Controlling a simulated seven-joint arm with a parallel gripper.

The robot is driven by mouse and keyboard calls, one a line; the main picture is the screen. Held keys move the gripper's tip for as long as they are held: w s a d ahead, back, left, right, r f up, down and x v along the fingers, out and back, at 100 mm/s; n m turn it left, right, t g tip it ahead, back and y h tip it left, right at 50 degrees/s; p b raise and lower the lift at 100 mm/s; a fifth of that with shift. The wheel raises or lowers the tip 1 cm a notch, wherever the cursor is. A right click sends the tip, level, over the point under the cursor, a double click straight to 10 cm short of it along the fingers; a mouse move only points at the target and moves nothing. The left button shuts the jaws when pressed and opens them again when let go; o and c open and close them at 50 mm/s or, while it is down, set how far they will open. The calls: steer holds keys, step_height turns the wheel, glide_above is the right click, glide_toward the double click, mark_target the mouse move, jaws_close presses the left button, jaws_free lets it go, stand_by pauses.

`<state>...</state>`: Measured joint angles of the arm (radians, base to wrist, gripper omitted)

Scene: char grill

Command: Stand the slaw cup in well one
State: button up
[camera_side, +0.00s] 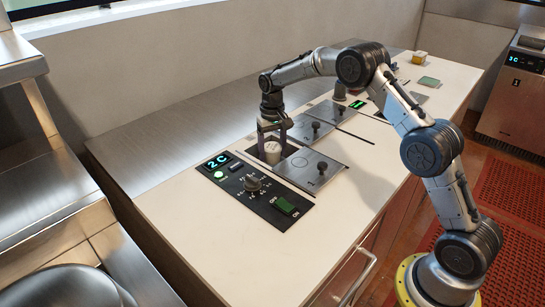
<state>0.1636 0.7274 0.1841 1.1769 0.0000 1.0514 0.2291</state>
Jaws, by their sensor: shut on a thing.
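A pale, whitish cup (272,152), which I take as the slaw cup, is upright between the fingers of my gripper (271,137). My gripper points straight down and is shut on the cup. The cup is at a dark open well (257,154) in the counter, just behind the control panel. Its lower part is hidden, and I cannot tell whether it touches the well's floor.
A second knobbed lid (313,127) lies behind. The black control panel (246,190) with "2C" display, dial and green switch is in front. A yellow tub (419,57) and green item (429,80) sit at the far end. The white counter's front (220,250) is clear.

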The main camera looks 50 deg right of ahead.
steer(key=shift+f, duration=1.1)
steer(key=shift+f, duration=0.15)
steer(key=o, duration=1.4)
